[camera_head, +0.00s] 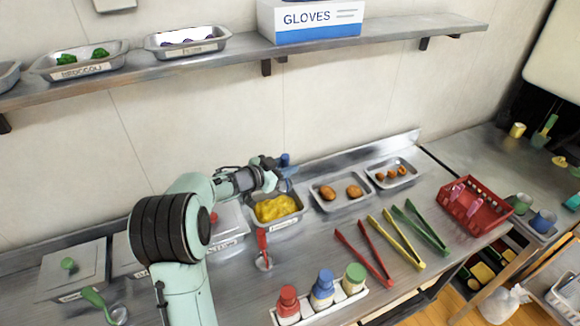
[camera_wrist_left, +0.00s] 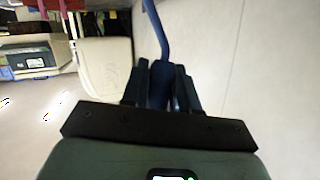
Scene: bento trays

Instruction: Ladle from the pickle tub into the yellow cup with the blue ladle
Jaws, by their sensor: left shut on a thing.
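My left gripper (camera_head: 272,173) is shut on the blue ladle (camera_head: 285,160) and holds it above the back edge of a metal tub with yellow food (camera_head: 274,209), which looks like the pickle tub. In the left wrist view, the blue handle (camera_wrist_left: 156,30) sits between the dark fingers (camera_wrist_left: 160,85) and curves upward. A yellow cup (camera_head: 517,130) stands on the counter at the far right, well away from the ladle. My right gripper is not in view.
A red-handled ladle (camera_head: 263,245) lies in front of the tub. Red (camera_head: 362,254), yellow (camera_head: 397,240) and green tongs (camera_head: 421,228) lie to the right. Several capped bottles (camera_head: 322,290) stand in front. A red basket (camera_head: 474,207) sits right. A shelf (camera_head: 240,60) runs above.

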